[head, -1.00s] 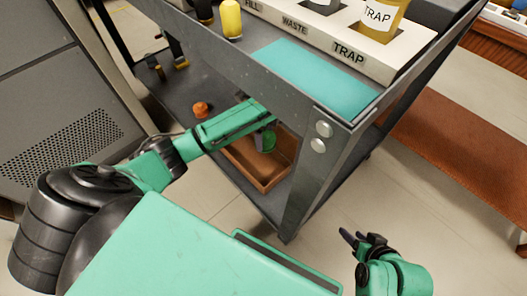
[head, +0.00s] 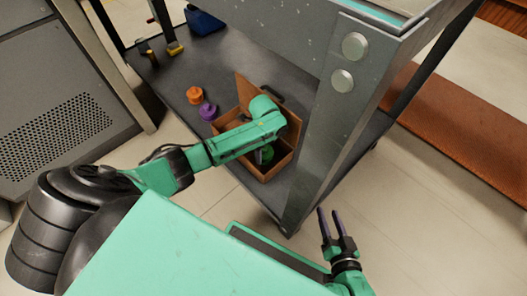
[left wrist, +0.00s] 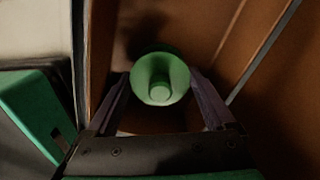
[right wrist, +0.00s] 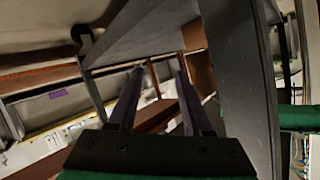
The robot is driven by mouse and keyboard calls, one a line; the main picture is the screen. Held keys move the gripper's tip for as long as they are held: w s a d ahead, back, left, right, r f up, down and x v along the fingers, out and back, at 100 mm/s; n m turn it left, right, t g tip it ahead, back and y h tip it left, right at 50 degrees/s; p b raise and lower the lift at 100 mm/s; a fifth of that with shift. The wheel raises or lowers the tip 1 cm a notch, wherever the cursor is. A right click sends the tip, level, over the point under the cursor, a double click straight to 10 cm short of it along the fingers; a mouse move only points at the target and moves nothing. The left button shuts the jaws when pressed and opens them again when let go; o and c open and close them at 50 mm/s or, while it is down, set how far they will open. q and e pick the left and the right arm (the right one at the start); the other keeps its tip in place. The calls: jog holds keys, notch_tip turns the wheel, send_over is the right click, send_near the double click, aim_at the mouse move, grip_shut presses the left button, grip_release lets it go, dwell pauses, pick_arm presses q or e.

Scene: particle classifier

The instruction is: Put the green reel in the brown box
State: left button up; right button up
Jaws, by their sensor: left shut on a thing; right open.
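The green reel (head: 265,155) is inside or just above the brown box (head: 284,162) on the cart's lower shelf, partly hidden by my left arm. In the left wrist view the green reel (left wrist: 160,75) is between the two fingertips of my left gripper (left wrist: 160,88), which is shut on it, with brown box walls (left wrist: 265,85) close around. Whether the reel touches the box floor cannot be told. My right gripper (head: 330,214) is open and empty, to the right of the cart's near leg; its spread fingers also show in the right wrist view (right wrist: 158,85).
An orange reel (head: 195,95) and a purple reel (head: 208,112) stand on the lower shelf left of the box. A blue bin (head: 204,22) is at the back. The cart's thick grey leg (head: 330,115) stands right of the box.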

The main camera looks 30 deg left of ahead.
pick_arm(q)
jog(key=shift+f, duration=0.1)
jog(key=o, duration=1.2)
jog(key=shift+o, duration=0.2)
notch_tip(320, 180, up, 10)
jog(key=p, duration=0.5)
jog(key=shift+f, duration=0.25)
notch_tip(320, 180, up, 3)
jog(key=shift+f+p, duration=0.1)
jog(key=shift+p, duration=0.4)
pick_arm(e)
notch_tip(320, 180, up, 6)
jog(key=d+n+g, duration=0.1)
jog(key=g, duration=0.1)
jog(key=shift+w+d+g+h, duration=0.15)
jog(key=shift+d+g+h, duration=0.15)
jog(key=shift+h, duration=0.1)
jog(key=shift+r, duration=0.1)
